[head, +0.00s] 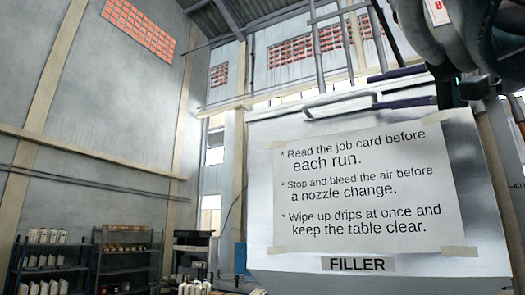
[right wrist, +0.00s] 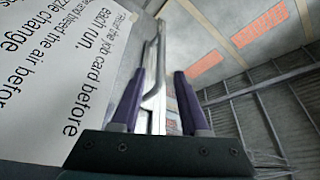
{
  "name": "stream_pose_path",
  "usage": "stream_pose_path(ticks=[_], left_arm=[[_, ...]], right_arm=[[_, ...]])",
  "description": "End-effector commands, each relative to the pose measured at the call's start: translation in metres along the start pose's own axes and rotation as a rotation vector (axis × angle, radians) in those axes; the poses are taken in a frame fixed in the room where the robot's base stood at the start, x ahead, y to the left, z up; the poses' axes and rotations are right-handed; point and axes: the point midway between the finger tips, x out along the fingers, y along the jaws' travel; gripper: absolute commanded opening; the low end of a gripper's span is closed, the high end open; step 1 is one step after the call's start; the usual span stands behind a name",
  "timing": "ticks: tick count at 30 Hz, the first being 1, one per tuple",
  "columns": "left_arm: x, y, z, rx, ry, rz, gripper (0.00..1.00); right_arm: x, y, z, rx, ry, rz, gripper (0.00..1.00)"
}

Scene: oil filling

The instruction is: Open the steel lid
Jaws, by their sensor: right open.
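The steel lid (head: 262,200) appears to be the bright metal panel at the right of the head view, with a taped paper notice and a FILLER label. A grey bar handle (head: 330,98) runs along its upper edge. My right gripper (head: 372,91) comes in from the upper right, open, with one purple finger above the bar and one below. In the right wrist view the handle (right wrist: 160,62) passes between the two spread fingers; contact cannot be told. The lid looks closed, though its edges are partly out of view. My left gripper is not in view.
Shelves with several bottles (head: 45,240) and another rack (head: 125,255) stand far off at the lower left. More white bottles (head: 190,287) show at the bottom, left of the panel. The space left of the gripper looks open.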

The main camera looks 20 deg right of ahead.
Motion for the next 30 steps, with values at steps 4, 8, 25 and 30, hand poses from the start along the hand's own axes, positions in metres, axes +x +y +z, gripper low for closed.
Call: stream_pose_path(ticks=[4, 8, 25, 30], left_arm=[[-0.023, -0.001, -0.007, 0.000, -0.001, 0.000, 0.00], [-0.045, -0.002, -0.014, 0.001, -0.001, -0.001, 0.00], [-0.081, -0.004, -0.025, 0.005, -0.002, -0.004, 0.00], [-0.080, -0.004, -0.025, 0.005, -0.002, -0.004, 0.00]], right_arm=[[0.021, -0.006, -0.003, 0.004, -0.004, 0.000, 0.45], [0.047, -0.008, -0.004, 0.004, -0.005, 0.000, 0.45], [0.097, 0.000, 0.002, -0.003, -0.004, 0.002, 0.45], [0.097, 0.001, 0.002, -0.003, -0.004, 0.002, 0.42]])
